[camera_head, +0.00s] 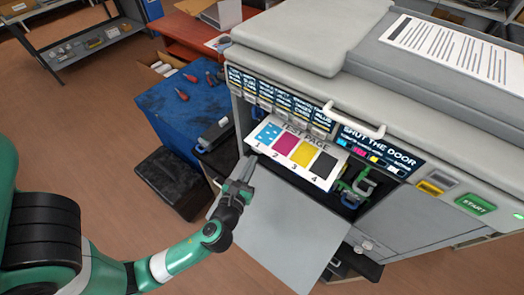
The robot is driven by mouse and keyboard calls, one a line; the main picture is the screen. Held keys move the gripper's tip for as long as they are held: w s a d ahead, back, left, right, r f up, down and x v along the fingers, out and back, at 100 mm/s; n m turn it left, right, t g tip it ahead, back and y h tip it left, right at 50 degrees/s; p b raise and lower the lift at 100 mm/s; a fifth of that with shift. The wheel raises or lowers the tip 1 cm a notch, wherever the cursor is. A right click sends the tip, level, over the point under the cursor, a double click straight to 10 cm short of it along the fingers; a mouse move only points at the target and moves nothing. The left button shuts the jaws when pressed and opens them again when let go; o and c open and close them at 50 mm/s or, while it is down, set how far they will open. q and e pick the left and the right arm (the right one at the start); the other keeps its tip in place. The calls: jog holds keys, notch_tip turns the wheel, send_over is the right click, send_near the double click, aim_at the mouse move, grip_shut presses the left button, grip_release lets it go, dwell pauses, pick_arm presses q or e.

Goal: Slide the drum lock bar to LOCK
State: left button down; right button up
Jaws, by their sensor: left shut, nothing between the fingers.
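The grey printer (420,205) stands on the right with its front flap (275,225) folded down. A green part with a curved handle (357,190) shows at the right end of the open bay. I cannot tell whether it is the drum lock bar, and no LOCK mark can be read. A test page (295,152) with blue, magenta, yellow and black patches covers much of the bay's upper front. My left gripper (247,172) is shut and empty at the left edge of the opening, just above the flap. My right gripper is not in view.
A white handle (354,122) juts out above the bay. A green START button (476,204) and a yellow button (430,187) sit to its right. A blue table (165,115) with tools and a black box (170,180) stand to the left. The flap is bare.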

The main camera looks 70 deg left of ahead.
pick_arm(q)
jog(key=x, duration=0.9)
jog(key=shift+a, duration=0.25)
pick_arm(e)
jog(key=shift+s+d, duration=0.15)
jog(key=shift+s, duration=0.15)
pick_arm(q)
jog(key=shift+a, duration=0.1)
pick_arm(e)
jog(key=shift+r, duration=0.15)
pick_arm(q)
jog(key=s+d+p, duration=0.1)
jog(key=s+d, duration=0.2)
jog(key=s, duration=0.3)
jog(key=shift+s+p, duration=0.15)
jog(key=shift+p, duration=0.2)
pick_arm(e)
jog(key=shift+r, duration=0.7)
pick_arm(q)
jog(key=shift+d, duration=0.1)
